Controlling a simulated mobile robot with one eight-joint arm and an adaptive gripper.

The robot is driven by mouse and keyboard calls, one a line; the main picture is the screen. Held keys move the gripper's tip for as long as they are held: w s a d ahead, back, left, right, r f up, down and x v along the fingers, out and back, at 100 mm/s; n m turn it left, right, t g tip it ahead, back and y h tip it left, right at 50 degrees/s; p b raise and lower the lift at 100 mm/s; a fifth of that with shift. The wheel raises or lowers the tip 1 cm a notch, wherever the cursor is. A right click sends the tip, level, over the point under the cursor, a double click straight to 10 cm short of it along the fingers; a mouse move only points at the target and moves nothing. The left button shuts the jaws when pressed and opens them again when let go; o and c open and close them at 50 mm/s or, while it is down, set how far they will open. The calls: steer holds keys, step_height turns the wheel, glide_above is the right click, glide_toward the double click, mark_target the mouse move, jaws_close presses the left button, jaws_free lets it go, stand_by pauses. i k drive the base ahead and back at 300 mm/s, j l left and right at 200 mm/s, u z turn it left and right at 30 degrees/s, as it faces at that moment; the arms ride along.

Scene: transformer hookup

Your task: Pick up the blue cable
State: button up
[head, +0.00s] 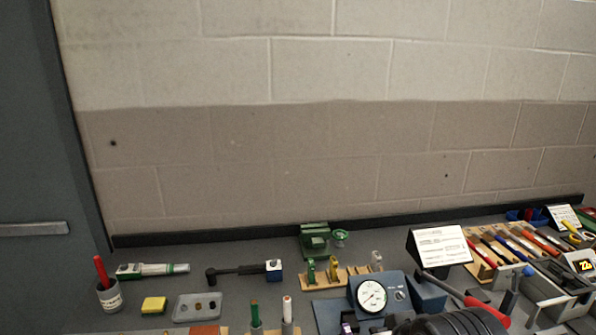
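I cannot single out a blue cable with certainty. A slim blue piece (507,243) lies among several red, dark and blue sticks on a wooden rack at the right; it is too small to tell whether it is a cable. A small blue item (515,215) sits at the far right back, near the wall; its shape is unclear. My gripper's fingertips do not show. A dark rounded shape at the bottom edge, right of centre, may be part of my arm.
The grey bench (240,250) is crowded along the front. A dial gauge (371,296) on a blue box, a green vise (314,240), a white sign (440,247), a red-handled tool (487,308) and a yellow block (154,305) stand on it. Bare bench shows along the back left.

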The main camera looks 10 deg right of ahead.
mark_target(509, 247)
steer(key=z, duration=1.4)
